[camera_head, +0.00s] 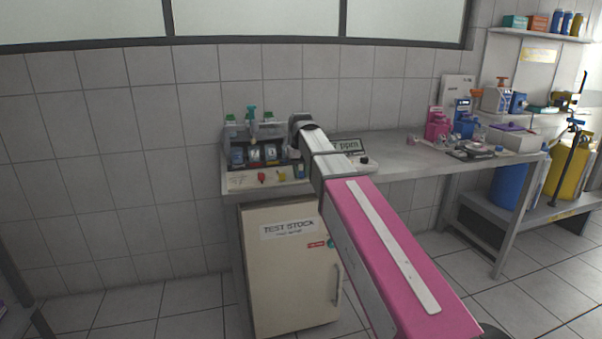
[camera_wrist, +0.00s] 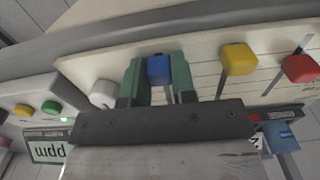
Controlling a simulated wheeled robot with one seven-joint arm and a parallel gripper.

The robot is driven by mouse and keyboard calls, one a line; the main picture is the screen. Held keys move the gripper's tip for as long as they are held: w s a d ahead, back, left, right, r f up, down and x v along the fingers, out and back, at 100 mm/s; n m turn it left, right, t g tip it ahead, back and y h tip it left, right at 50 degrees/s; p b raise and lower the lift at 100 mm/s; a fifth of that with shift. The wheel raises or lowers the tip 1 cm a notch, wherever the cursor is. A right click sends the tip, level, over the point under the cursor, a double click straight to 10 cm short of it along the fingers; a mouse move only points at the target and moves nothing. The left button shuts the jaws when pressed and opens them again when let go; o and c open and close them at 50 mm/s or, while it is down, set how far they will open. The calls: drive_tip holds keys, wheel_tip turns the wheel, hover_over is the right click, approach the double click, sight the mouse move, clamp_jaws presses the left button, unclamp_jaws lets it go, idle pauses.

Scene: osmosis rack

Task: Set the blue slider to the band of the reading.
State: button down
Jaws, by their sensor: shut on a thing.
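In the wrist view the blue slider (camera_wrist: 159,69) sits on a cream panel with ruled lines, between the green fingers of my gripper (camera_wrist: 159,76). The fingers are shut on its sides. A yellow slider (camera_wrist: 238,59) and a red slider (camera_wrist: 299,68) stand beside it. In the head view the blue slider (camera_head: 300,171) shows just left of my arm, right of the yellow and red ones. The reading display (camera_head: 348,145) shows "ppm" with a digit, perhaps a 7, partly hidden by my arm.
A rack (camera_head: 255,153) with coloured cartridges and bottles stands behind the panel. A white knob (camera_wrist: 103,94) is close beside my gripper. A meter box with several coloured buttons (camera_wrist: 50,107) lies beyond it.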

drive_tip(key=w, duration=0.2)
drive_tip(key=w+a, duration=0.1)
drive_tip(key=w, duration=0.1)
drive_tip(key=shift+w+a, duration=0.1)
drive_tip(key=shift+w, duration=0.05)
drive_tip(key=c, duration=0.9)
unclamp_jaws()
wheel_tip(320, 180, up, 11)
drive_tip(key=shift+f, duration=0.1)
